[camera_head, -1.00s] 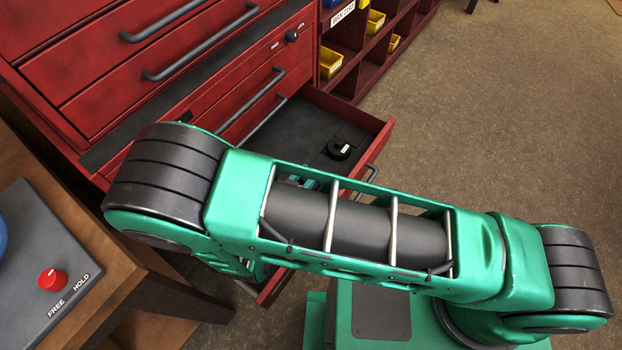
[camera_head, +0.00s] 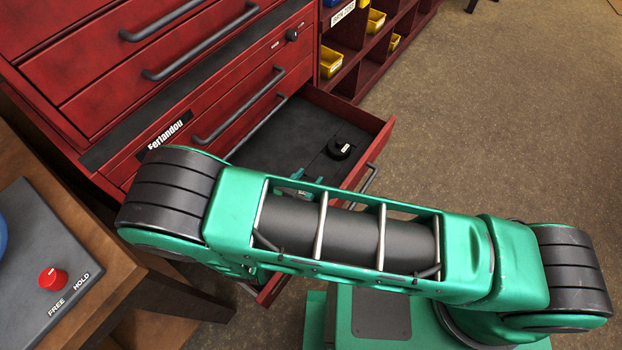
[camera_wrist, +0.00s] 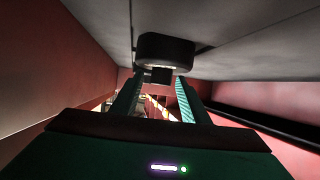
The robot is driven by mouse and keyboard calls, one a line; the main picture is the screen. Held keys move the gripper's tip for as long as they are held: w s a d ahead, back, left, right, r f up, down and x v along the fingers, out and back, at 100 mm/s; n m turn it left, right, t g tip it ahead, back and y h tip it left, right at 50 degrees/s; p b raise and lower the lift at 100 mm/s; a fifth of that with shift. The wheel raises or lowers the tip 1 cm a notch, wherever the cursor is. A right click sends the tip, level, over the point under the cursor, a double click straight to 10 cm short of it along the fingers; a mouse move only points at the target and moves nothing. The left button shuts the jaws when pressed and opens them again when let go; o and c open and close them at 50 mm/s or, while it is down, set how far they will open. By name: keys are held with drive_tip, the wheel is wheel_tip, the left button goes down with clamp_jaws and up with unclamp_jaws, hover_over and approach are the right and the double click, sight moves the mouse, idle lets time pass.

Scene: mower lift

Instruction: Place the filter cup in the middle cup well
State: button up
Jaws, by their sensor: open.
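A short dark round piece with a white label, which I take to be the filter cup (camera_head: 340,149), is in the open red drawer (camera_head: 376,140), on its dark floor. In the wrist view the cup (camera_wrist: 165,48) shows ahead of the fingertips, against the grey drawer floor at the top of the picture. My gripper (camera_wrist: 156,92) is open and empty, with its two teal fingers apart and pointing toward the cup. In the head view only a bit of teal fingertip (camera_head: 298,174) shows left of the cup; my arm hides the rest. No cup well is recognisable.
The red cabinet (camera_head: 60,60) with closed drawers stands behind and left of the open drawer. Drawer walls flank my gripper closely. A wooden bench (camera_head: 130,260) with a red-knobbed grey box (camera_head: 50,230) is at left. Yellow bins (camera_head: 331,62) fill shelves behind. Floor at right is clear.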

drive_tip(key=v, duration=1.2)
drive_tip(key=shift+r, duration=0.1)
drive_tip(key=w+d+r+m+g+h, duration=0.15)
drive_tip(key=w+d+r+g, duration=0.25)
drive_tip(key=w+d+r, duration=0.4)
drive_tip(key=w+d+r+m+g+h, duration=0.15)
drive_tip(key=w+d+r+g, duration=0.35)
drive_tip(key=d, duration=0.6)
drive_tip(key=d+r+g+y, duration=0.1)
drive_tip(key=d+r+g, duration=0.1)
drive_tip(key=d+r, duration=0.45)
drive_tip(key=d+r+g+y, duration=0.1)
drive_tip(key=d+r, duration=0.3)
drive_tip(key=d, duration=0.6)
drive_tip(key=s+d+r+y, duration=0.3)
drive_tip(key=s+d, duration=0.4)
drive_tip(key=s, duration=0.3)
drive_tip(key=s+d+r+n+y, duration=0.1)
drive_tip(key=s+d+r+y, duration=0.2)
drive_tip(key=s+d+r, duration=0.3)
drive_tip(key=s+d, duration=0.1)
drive_tip(key=s, duration=0.3)
drive_tip(key=shift+d, duration=0.2)
